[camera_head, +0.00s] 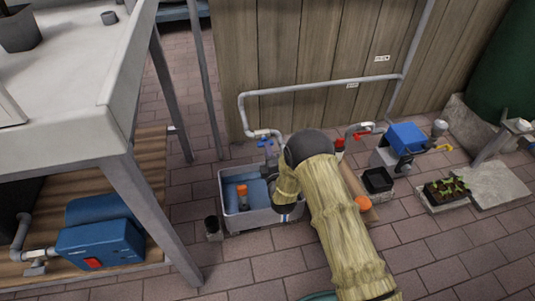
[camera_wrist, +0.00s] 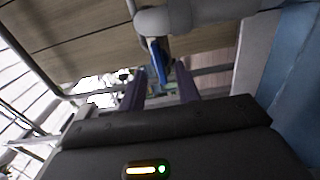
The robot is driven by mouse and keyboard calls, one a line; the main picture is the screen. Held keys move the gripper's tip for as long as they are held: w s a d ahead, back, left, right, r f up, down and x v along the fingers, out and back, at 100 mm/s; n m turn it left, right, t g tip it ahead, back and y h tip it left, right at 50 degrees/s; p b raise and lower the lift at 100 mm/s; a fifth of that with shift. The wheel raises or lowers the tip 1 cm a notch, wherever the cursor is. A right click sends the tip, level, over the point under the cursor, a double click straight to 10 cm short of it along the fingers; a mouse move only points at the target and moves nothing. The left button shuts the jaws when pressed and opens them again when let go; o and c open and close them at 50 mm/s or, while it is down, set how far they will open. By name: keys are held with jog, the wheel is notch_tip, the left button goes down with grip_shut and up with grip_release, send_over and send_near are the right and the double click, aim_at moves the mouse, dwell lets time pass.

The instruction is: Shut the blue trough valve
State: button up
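The blue valve handle (camera_head: 265,143) sits on a grey pipe above the grey trough (camera_head: 238,222), which holds blue water and an orange-topped piece. In the wrist view the blue handle (camera_wrist: 158,62) hangs beside a thick grey pipe, just beyond my fingertips and roughly between them. My gripper (camera_wrist: 160,88) has its two dark fingers apart with nothing clearly held between them. Whether a finger touches the handle cannot be told. In the head view my sleeved arm hides the gripper's fingers and the right part of the trough.
A red valve handle (camera_head: 362,135) and a yellow one (camera_head: 443,148) are on pipes to the right, near a blue box (camera_head: 407,136). A black tray (camera_head: 377,180) and a planter (camera_head: 446,190) stand on the paving. A metal-legged table (camera_head: 150,215) is at the left. A wooden fence (camera_head: 300,60) closes the back.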

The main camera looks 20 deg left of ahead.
jog(key=shift+x, duration=1.1)
jog(key=shift+c, duration=0.4)
grip_shut()
